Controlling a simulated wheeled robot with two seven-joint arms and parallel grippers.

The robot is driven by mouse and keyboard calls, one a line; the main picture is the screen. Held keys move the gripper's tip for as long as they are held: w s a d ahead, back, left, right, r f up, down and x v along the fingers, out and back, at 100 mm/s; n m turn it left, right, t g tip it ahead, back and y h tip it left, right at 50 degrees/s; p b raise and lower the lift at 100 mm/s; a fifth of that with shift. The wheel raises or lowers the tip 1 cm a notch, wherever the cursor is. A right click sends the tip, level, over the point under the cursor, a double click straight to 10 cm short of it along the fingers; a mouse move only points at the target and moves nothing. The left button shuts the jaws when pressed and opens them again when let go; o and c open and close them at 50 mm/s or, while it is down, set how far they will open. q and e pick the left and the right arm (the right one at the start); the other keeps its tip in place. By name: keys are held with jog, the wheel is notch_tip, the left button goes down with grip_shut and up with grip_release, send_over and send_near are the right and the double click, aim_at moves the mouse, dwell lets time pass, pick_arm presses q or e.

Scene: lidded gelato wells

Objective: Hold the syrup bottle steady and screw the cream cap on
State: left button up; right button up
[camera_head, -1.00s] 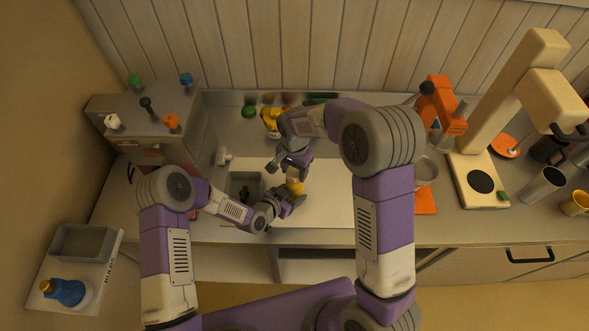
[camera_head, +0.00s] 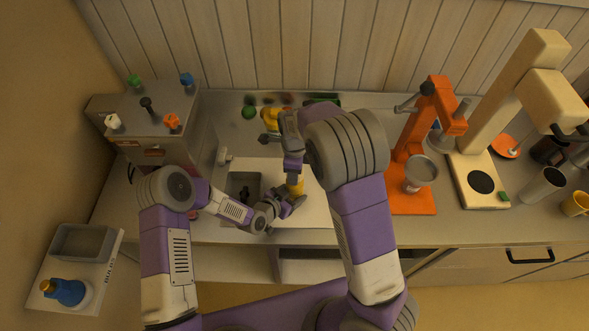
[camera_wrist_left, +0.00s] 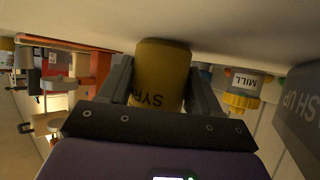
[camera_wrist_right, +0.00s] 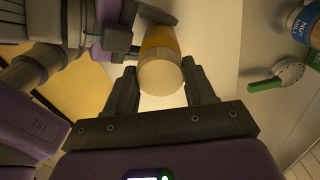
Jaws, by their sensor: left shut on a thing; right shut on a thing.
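The syrup bottle (camera_head: 296,188) is yellow and stands upright on the pale worktop. My left gripper (camera_head: 297,201) is shut around its body from the side; in the left wrist view the bottle (camera_wrist_left: 160,75) fills the gap between the fingers, part of its label showing. The cream cap (camera_wrist_right: 160,78) sits at the top end of the bottle in the right wrist view, between the fingers of my right gripper (camera_wrist_right: 165,88), which is shut on it from above. In the head view the right gripper hides the cap. I cannot tell how far the threads are engaged.
A dark open well (camera_head: 243,185) lies left of the bottle. A yellow-topped mill (camera_head: 270,117) stands behind the grippers. An orange stand (camera_head: 411,145) and a cream machine (camera_head: 480,180) are to the right. A grey box with coloured knobs (camera_head: 150,130) is at the left.

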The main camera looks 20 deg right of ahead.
jog(key=m, duration=0.4)
jog(key=o, duration=1.2)
jog(key=shift+o, duration=0.2)
